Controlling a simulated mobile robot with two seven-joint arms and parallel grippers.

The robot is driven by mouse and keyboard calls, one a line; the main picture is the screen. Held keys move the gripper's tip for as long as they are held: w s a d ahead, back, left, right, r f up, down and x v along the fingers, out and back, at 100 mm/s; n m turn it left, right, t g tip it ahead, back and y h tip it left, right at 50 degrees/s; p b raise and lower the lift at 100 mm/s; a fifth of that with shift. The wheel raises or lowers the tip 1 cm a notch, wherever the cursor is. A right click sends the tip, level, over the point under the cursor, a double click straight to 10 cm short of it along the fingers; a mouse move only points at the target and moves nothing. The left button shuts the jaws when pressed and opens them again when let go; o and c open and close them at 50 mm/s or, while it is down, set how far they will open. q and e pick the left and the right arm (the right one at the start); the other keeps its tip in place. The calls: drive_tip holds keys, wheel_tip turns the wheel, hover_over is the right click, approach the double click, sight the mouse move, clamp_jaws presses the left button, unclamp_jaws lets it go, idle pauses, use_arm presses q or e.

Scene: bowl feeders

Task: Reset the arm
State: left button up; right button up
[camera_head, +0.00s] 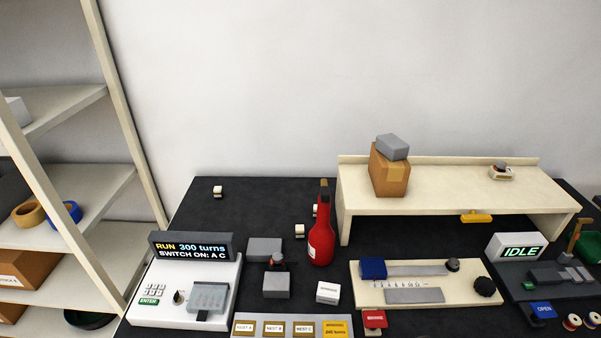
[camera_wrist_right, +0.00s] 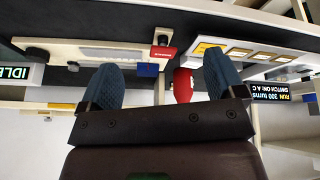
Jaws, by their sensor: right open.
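My right gripper (camera_wrist_right: 163,75) shows in the right wrist view, its two blue ribbed fingers spread wide with nothing between them. The wrist picture is upside down, with the bench and wall seen at a distance beyond the fingers. Neither arm shows in the head view, and my left gripper is in neither view. A machine with a lit sign (camera_head: 191,246) reading "RUN 300 turns, SWITCH ON: A C" stands at the bench's front left. Another sign (camera_head: 517,247) reads "IDLE" at the right.
A dark bench (camera_head: 265,210) carries a red bottle (camera_head: 321,240), a nest strip (camera_head: 262,327), grey blocks and a cream fixture board (camera_head: 440,300). A raised shelf (camera_head: 450,180) at the back holds a cardboard box (camera_head: 389,175). Shelving (camera_head: 75,180) stands at the left.

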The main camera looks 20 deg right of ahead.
drive_tip(key=w+f+t+b, duration=0.2)
drive_tip(key=w+f+t, duration=0.3)
drive_tip(key=f, duration=0.6)
drive_tip(key=shift+w+n+t+y, duration=0.3)
drive_tip(key=shift+t, duration=0.5)
